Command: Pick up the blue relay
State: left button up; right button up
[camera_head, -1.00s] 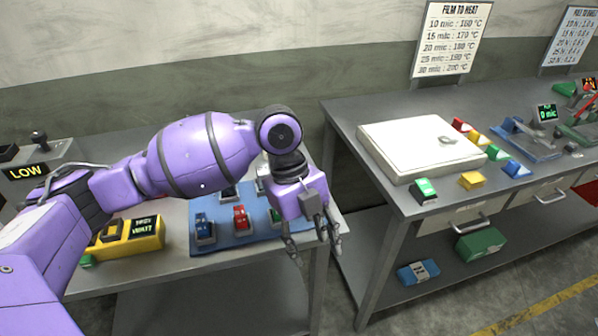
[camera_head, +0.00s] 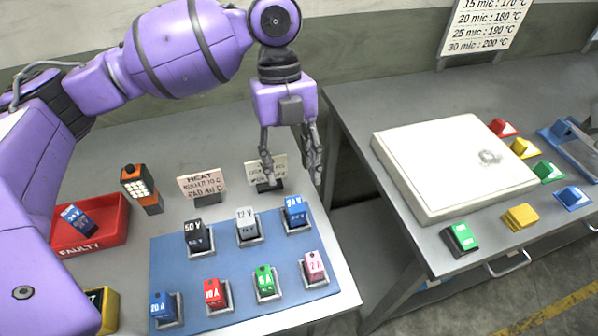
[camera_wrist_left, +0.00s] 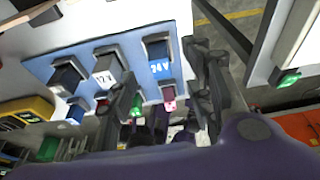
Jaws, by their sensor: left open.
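A blue relay marked 24 V (camera_head: 294,212) stands in a grey socket at the back right of the blue board (camera_head: 215,265). It also shows in the left wrist view (camera_wrist_left: 159,62), between and beyond the fingers. Another blue piece, marked 20 A (camera_head: 163,307), sits at the board's front left. A third blue piece (camera_head: 77,219) lies tilted in the red FAULTY bin (camera_head: 110,236). My left gripper (camera_head: 292,172) is open and empty, pointing down above and behind the 24 V relay. My right gripper is not in view.
A black 50 V piece (camera_head: 196,236) and a grey 12 V piece (camera_head: 247,226) stand left of the 24 V relay. Red, green and pink pieces fill the front row. Small signs (camera_head: 266,172) stand behind the board. A gap separates this table from the right one.

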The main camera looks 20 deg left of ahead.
aim_at(294, 203)
pick_arm(q)
jog(key=shift+s+d+f, duration=0.15)
jog(key=shift+s+f, duration=0.2)
jog(key=shift+f, duration=0.3)
jog(key=shift+s+d+f, duration=0.15)
jog(key=shift+s+f, duration=0.2)
jog(key=shift+f, duration=0.25)
jog(key=shift+s+d+f, duration=0.1)
jog(key=shift+s+f, duration=0.1)
jog(key=shift+f, duration=0.1)
jog(key=x, duration=0.3)
jog(key=shift+s+d+f, duration=0.1)
jog(key=shift+s+f, duration=0.05)
jog(key=shift+f, duration=0.4)
grip_shut()
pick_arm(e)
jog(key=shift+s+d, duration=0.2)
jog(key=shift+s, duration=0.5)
pick_arm(q)
jog(key=shift+r, duration=0.1)
